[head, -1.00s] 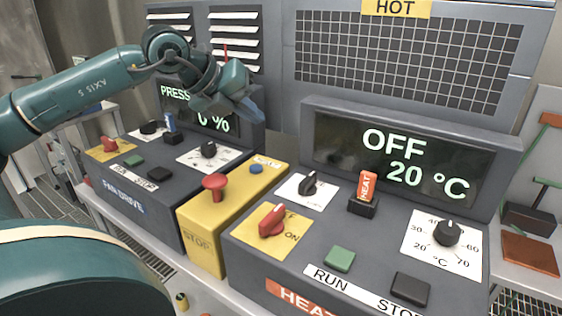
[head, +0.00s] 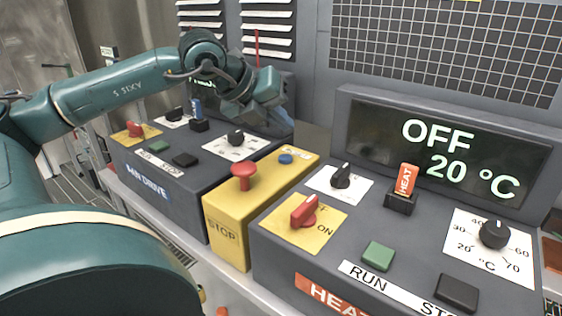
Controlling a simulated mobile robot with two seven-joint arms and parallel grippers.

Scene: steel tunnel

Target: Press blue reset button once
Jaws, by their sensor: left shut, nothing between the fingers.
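The small round blue reset button (head: 286,158) sits on the top of the yellow stop box (head: 262,184), toward its back. A red mushroom stop button (head: 243,172) stands nearer the front of the same box. My left gripper (head: 276,106) is shut and empty. It hangs in the air above and behind the blue button, in front of the left display, and looks apart from the button. My right gripper is not in view.
The heater panel (head: 410,235) is right, with a red switch (head: 304,211), knobs, an upright orange HEAT tag (head: 406,181) and a display (head: 450,150) reading OFF, 20 °C. A grille (head: 450,50) rises behind.

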